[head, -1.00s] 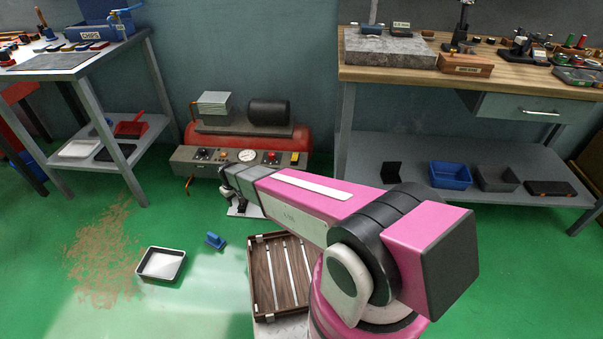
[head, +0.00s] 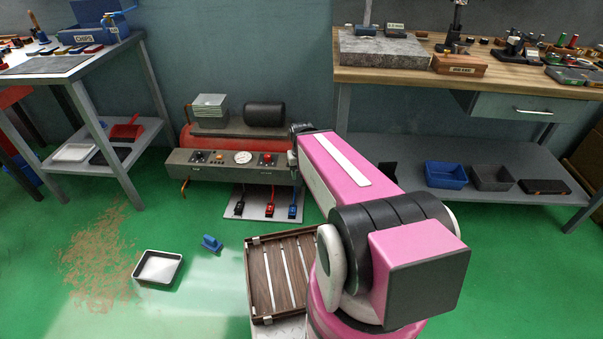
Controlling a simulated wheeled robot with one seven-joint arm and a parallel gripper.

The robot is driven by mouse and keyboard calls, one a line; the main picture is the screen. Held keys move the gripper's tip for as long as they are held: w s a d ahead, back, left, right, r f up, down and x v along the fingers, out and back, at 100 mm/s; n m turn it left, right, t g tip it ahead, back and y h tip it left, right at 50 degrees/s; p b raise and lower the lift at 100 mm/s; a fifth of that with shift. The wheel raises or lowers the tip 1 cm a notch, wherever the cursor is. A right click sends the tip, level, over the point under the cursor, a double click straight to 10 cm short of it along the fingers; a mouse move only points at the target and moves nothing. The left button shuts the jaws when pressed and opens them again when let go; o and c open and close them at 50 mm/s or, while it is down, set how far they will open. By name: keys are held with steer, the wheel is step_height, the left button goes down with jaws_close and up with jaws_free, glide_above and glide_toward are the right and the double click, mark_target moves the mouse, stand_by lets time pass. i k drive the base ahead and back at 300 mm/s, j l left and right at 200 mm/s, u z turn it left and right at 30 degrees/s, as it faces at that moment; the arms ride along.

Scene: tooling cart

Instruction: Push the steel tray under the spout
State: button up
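A shallow tray (head: 158,267) with a dark rim and pale, shiny inside lies on the green floor at the lower left; it is the likeliest steel tray. No spout is clearly identifiable; a small orange pipe (head: 184,188) hangs at the left end of the red compressor (head: 188,140). My arm reaches toward the compressor's right end. My gripper (head: 292,158) shows only as a small grey part beside the panel, well away from the tray; its fingers cannot be made out.
A blue block-like object (head: 211,243) lies right of the tray. Brown debris (head: 100,250) is spread left of it. A pale plate (head: 262,203) with black, red and blue connectors lies before the compressor. A slatted wooden crate (head: 248,290) is beside my arm base. Benches flank both sides.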

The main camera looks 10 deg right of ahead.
mark_target(161, 269)
steer(key=u, duration=1.75)
